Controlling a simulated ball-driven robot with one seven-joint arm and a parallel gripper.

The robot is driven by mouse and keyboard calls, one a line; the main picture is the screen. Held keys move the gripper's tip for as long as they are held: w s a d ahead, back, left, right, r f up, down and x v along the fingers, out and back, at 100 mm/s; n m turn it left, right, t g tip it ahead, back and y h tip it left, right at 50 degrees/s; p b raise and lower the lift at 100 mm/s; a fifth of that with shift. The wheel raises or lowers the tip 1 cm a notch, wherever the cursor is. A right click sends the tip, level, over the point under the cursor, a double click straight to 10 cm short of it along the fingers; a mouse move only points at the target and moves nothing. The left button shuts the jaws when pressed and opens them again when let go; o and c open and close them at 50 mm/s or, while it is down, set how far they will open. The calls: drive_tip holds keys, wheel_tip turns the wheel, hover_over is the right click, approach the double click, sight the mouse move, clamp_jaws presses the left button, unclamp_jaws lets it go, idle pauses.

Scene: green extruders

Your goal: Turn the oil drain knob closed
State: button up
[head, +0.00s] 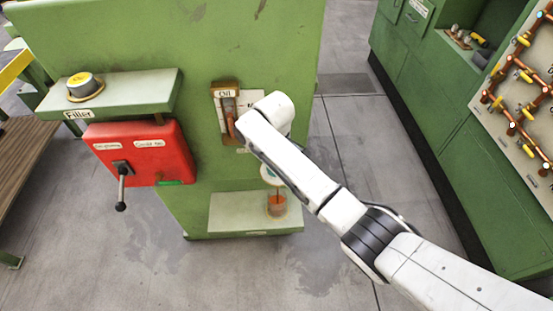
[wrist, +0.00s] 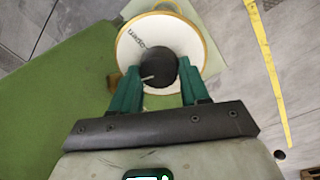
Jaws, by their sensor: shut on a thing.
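The oil drain knob (wrist: 157,66) is a dark round knob in the middle of a white dial (wrist: 130,45) with a yellow rim in the wrist view. The word "open" is printed on the dial, at the knob's upper left. A small light pointer mark shows on the knob's lower left. My gripper (wrist: 158,78) has its two green fingers shut on the knob, one on each side. In the head view my white arm hides most of the gripper and the knob; a sliver of the pale dial (head: 270,174) shows below the arm.
The green machine (head: 205,50) carries an oil gauge (head: 229,115) above the dial. A container with orange liquid (head: 277,205) stands on the ledge (head: 228,212) below. A red panel (head: 140,155) with a black lever (head: 122,185) is at left. Grey floor is open at right.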

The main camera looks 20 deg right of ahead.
drive_tip(key=shift+n+p, duration=0.45)
drive_tip(key=shift+n, duration=1.25)
drive_tip(key=o, duration=1.1)
drive_tip(key=shift+c, duration=0.2)
drive_tip(key=shift+r, duration=0.15)
wheel_tip(320, 180, up, 11)
drive_tip(key=b, duration=0.1)
drive_tip(key=shift+s+a+f, duration=0.15)
drive_tip(key=shift+s+f, duration=0.05)
drive_tip(key=shift+s, duration=0.15)
